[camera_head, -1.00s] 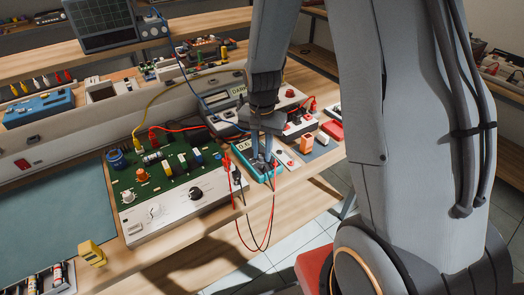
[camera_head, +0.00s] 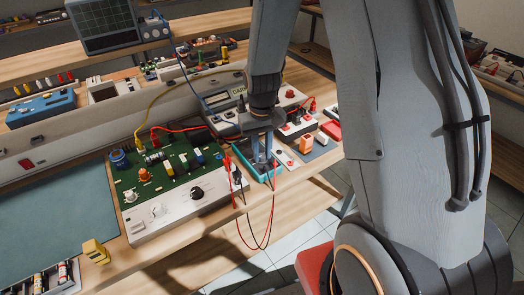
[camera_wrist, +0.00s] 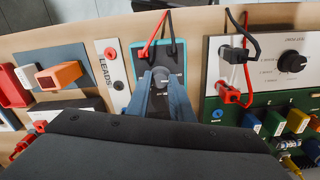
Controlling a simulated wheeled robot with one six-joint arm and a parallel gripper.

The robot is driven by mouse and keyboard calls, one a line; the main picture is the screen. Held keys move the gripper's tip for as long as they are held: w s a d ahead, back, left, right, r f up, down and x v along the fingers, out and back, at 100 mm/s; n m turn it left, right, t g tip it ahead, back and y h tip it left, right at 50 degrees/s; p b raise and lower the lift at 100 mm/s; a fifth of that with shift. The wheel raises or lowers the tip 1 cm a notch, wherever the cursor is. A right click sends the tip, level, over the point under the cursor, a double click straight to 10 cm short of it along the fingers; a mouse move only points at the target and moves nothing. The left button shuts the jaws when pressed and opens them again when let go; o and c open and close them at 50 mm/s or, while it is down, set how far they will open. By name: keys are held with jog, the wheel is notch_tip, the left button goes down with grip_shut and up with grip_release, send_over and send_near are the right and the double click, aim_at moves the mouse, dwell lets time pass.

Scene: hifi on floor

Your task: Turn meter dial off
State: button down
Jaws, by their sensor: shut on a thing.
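The meter (camera_head: 272,176) is a small teal-cased box at the right end of the bench, with red and black leads at its near end. It also shows in the wrist view (camera_wrist: 180,52), with the leads crossing its edge. Its round grey dial (camera_wrist: 160,75) sits between the fingertips of my gripper (camera_wrist: 160,82). The bluish-grey fingers are shut on the dial from either side. In the head view my gripper (camera_head: 262,158) points down onto the meter and hides its dial and display. The dial's pointer setting cannot be read.
A green circuit panel with a white front (camera_head: 180,210) stands just left of the meter. A leads panel (camera_wrist: 112,65), an orange block (camera_head: 306,144) and other parts lie close on its other side. Loose leads (camera_head: 268,225) hang over the bench's front edge.

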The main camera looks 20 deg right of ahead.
aim_at(262, 155)
jog(key=shift+n, duration=0.4)
jog(key=c, duration=1.6)
grip_release()
jog(key=shift+o, duration=0.2)
jog(key=shift+r+b, duration=0.9)
jog(key=shift+r, duration=3.05)
jog(key=s+r+m+t+b, duration=0.1)
jog(key=s+r, duration=0.1)
jog(key=s, duration=1.1)
